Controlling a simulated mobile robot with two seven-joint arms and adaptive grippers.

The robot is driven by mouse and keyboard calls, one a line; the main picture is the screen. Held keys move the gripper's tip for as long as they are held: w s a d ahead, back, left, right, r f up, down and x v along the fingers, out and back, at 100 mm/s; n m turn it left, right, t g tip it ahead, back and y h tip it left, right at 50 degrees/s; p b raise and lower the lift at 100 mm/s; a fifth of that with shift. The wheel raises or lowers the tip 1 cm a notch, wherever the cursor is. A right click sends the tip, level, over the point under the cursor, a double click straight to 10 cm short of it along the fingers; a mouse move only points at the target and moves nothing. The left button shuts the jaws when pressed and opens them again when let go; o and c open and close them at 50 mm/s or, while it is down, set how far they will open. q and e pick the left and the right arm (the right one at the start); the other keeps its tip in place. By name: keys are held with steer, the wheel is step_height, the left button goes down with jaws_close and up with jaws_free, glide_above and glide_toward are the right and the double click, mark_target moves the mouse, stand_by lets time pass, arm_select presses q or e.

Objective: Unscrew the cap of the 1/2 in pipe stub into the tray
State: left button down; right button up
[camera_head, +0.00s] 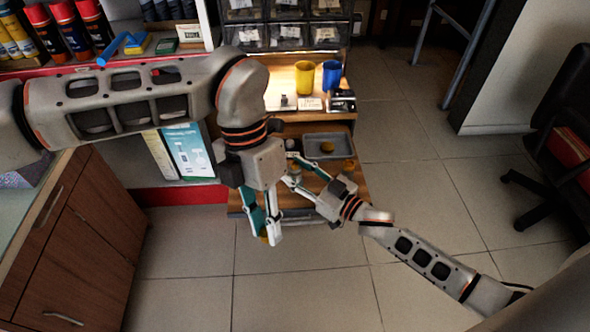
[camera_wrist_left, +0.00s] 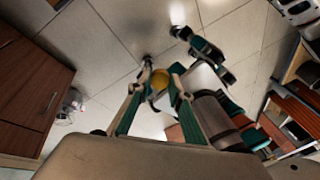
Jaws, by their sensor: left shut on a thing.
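My left gripper (camera_head: 262,232) points down at the front edge of the wooden bench (camera_head: 350,186). It is shut on a round brass-coloured cap, of which a sliver shows between its fingertips; the cap (camera_wrist_left: 159,79) is clearer in the left wrist view. I cannot tell whether the cap is on a pipe stub. My right gripper (camera_head: 294,182) reaches over the bench from the right, close to the left one; what lies between its fingers is unclear. The pipe stub is not clearly seen.
Another brass-coloured piece (camera_head: 349,165) lies by the tray's front right corner. A lit shelf with a yellow cup (camera_head: 305,77) and a blue cup (camera_head: 332,75) stands behind the bench. A wooden cabinet (camera_head: 75,240) is at the left. Tiled floor in front is clear.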

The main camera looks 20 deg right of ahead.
arm_select(q)
steer(key=shift+r, duration=0.2)
arm_select(e)
steer(key=shift+r, duration=0.2)
arm_select(q)
steer(key=r+p, duration=0.1)
steer(key=r, duration=0.2)
steer(key=shift+w+r+t+p, duration=0.2)
steer(key=shift+t+p, duration=0.1)
steer(key=shift+p, duration=0.05)
arm_select(e)
steer(key=v, duration=1.2)
